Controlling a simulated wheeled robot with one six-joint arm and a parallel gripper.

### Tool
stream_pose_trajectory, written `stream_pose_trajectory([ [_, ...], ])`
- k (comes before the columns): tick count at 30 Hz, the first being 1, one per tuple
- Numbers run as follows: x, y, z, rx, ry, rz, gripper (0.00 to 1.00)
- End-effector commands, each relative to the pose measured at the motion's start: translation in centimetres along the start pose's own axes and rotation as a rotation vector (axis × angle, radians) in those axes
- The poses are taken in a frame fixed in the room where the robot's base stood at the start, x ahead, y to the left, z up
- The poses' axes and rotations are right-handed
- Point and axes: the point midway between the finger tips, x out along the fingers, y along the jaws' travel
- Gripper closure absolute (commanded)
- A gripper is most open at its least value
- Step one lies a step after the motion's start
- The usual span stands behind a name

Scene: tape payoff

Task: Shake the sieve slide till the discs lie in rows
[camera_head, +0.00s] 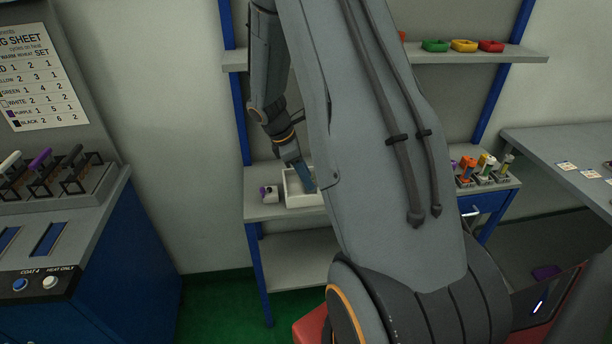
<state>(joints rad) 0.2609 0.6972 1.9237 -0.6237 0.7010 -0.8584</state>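No sieve slide and no discs can be made out in the head view. My arm fills the middle of the picture and hides much of the shelf unit. My gripper (305,188) points down at a white open-topped tray (291,197) on the middle shelf. Its blue-grey end is over or inside the tray. The tray's right side and its contents are hidden by my arm. I cannot tell whether the gripper is open or shut, or whether it touches anything.
Upper shelf (525,57) holds green, yellow and red pieces. Coloured-top holders (482,171) stand right. A blue cabinet (110,270) with racked handles is left; a grey table (560,145) right.

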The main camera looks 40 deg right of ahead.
Motion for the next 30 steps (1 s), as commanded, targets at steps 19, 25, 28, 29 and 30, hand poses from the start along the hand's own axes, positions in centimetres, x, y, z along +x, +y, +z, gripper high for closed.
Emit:
stream_pose_trajectory([
  [19, -6.4, 0.1, 0.0, 0.002, 0.000, 0.002, 0.65],
  [25, -7.7, 0.0, 0.0, 0.001, 0.000, -0.001, 0.65],
  [28, -7.8, 0.0, 0.1, 0.001, 0.000, -0.001, 0.65],
  [29, -7.8, 0.0, 0.1, 0.001, 0.000, -0.001, 0.65],
  [30, -7.8, 0.0, 0.1, 0.001, 0.000, -0.001, 0.65],
])
